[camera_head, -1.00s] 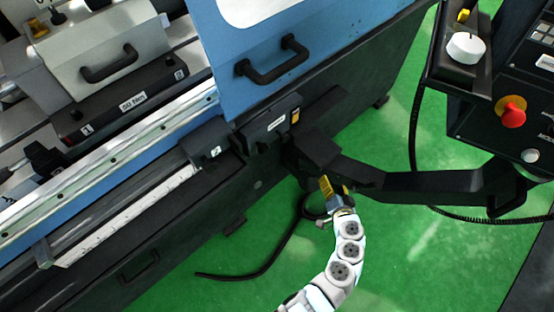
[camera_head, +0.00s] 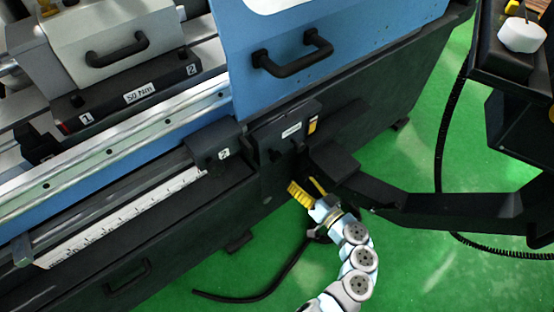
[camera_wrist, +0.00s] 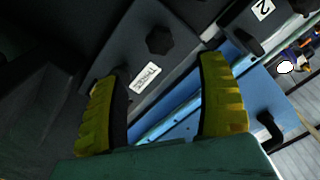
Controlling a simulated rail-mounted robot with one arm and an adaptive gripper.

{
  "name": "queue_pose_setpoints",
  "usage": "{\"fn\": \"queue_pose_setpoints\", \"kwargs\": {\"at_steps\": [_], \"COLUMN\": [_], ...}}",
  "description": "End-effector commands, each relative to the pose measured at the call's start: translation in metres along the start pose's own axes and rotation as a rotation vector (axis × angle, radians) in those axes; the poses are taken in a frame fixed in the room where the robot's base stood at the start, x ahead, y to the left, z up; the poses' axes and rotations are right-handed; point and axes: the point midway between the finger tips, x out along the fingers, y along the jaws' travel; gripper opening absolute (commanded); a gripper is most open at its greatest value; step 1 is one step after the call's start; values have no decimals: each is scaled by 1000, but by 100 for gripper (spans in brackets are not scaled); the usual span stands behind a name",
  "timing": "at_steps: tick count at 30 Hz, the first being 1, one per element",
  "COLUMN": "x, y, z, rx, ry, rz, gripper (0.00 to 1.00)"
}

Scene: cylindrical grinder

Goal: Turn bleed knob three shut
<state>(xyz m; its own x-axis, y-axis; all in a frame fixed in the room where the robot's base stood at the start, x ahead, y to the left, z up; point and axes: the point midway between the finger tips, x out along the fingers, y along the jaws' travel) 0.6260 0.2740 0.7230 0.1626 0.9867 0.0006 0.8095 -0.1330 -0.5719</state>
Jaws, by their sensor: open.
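My gripper (camera_head: 305,187) is open and empty, with its yellow fingers pointing up at the machine's dark front. In the wrist view its two fingers (camera_wrist: 158,82) stand wide apart. Beyond them is a black faceted knob (camera_wrist: 159,40) on a dark panel, beside a small white label (camera_wrist: 145,78) whose text is too small to read surely. The knob lies above the gap between the fingertips, and nothing is between the fingers. In the head view the labelled dark box (camera_head: 285,142) is just above my gripper; the knob's setting cannot be told.
A black support arm (camera_head: 430,208) reaches right from a dark block (camera_head: 333,160) close beside my gripper. A blue door with a black handle (camera_head: 292,54) is above. A cable (camera_head: 255,298) lies on the open green floor (camera_head: 410,275).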

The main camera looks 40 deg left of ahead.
Motion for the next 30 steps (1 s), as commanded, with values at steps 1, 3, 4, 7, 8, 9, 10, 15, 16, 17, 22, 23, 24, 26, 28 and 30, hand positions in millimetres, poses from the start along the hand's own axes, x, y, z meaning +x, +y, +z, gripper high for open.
{"fn": "queue_pose_setpoints", "kwargs": {"at_steps": [1, 3, 4, 7, 8, 9, 10, 15, 16, 17, 22, 23, 24, 26, 28, 30], "x": [10, 23, 28, 46, 52, 58, 64, 91, 95, 99, 115, 117, 119, 120, 121, 121], "y": [0, -1, -1, 0, 0, 0, 0, 0, 0, 0, 1, 1, 1, 1, 0, 0], "z": [2, 2, 2, 2, 2, 1, 1, 0, 1, 1, 1, 1, 1, 0, 0, 0], "rx": [0, 0, 0, 0, 0, -1, -2, -3, -2, -2, 0, 1, 0, 0, 0, 0], "ry": [-2, -3, -3, -1, -2, -2, -3, -2, -2, -3, -1, -1, -1, -1, 0, 0], "rz": [-4, -6, -6, -3, -4, -4, -5, -1, -2, -2, 0, 1, 1, 1, 2, 2], "gripper": [73, 73, 73, 73, 73, 73, 73, 73, 73, 73, 73, 73, 73, 73, 73, 73]}}
